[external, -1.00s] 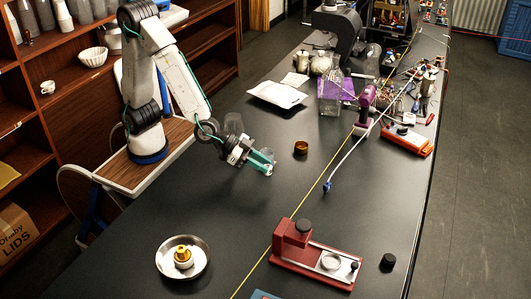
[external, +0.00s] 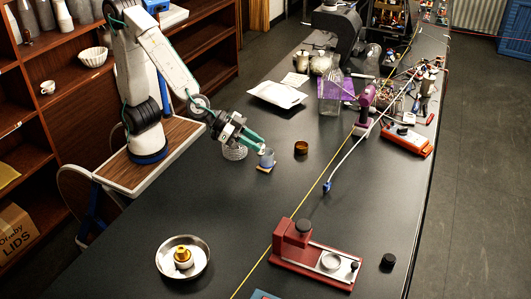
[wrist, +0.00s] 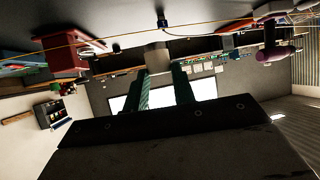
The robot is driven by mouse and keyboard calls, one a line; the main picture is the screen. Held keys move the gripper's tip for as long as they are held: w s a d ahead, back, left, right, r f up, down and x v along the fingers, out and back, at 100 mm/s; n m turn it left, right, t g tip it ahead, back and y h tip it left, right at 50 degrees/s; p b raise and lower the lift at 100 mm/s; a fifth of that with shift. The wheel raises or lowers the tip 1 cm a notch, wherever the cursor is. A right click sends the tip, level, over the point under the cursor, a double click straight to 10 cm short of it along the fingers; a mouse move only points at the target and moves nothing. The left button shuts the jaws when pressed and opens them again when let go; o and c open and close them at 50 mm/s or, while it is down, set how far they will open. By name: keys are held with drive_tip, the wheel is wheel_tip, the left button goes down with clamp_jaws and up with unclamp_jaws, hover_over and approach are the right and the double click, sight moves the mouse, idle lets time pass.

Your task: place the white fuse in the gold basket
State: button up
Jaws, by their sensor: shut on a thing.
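My gripper (external: 262,150) reaches over the table, pointing down and right, with its fingers shut. In the wrist view its green fingers (wrist: 160,82) close around a pale grey-white piece (wrist: 157,58), taken to be the white fuse; its shape is hard to make out. A small bluish, cup-like thing with a tan base (external: 266,159) shows right at the fingertips; I cannot tell if they touch it.
A clear glass (external: 235,152) stands just below my gripper. A metal bowl (external: 205,262) holding a gold-and-white piece lies at front left. A red device (external: 312,256) stands at the front.

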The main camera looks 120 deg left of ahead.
drive_tip(key=w+a+r, duration=0.6)
drive_tip(key=a+r, duration=0.1)
drive_tip(key=a, duration=0.2)
drive_tip(key=a+f, duration=0.4)
drive_tip(key=a, duration=1)
drive_tip(key=shift+d+f, duration=0.15)
drive_tip(key=shift+f, duration=3.25)
drive_tip(key=shift+d+f, duration=0.15)
drive_tip(key=shift+f, duration=3.2)
drive_tip(key=o, duration=1.1)
drive_tip(key=shift+c, duration=0.2)
drive_tip(key=shift+r, duration=0.15)
wheel_tip(320, 180, up, 7)
